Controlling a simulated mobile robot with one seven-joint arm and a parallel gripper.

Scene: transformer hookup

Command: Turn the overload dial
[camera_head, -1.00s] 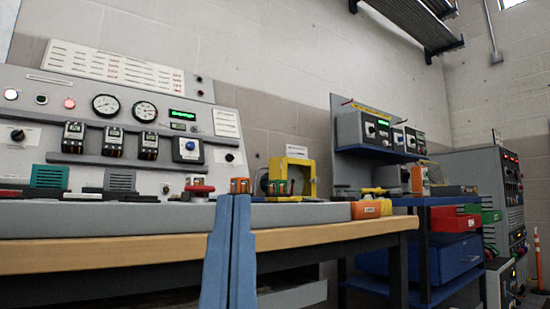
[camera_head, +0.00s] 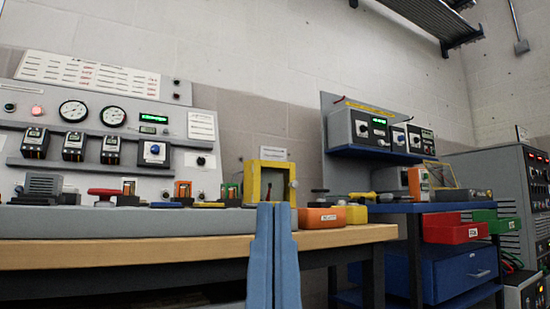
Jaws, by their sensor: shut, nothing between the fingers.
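A grey control panel (camera_head: 180,118) stands at the back of the wooden bench on the left. I cannot read which one is labelled the overload dial. My gripper (camera_head: 273,206) is at the lower middle, with its two blue fingers upright, together and empty. It is in front of the bench's front edge, below and to the right of the blue knob, apart from it.
The wooden bench edge (camera_head: 150,251) runs across the left. On it are a red knob (camera_head: 104,192), a yellow frame (camera_head: 253,182) and an orange bin (camera_head: 317,218). A blue cart (camera_head: 450,207) with red and green bins stands to the right.

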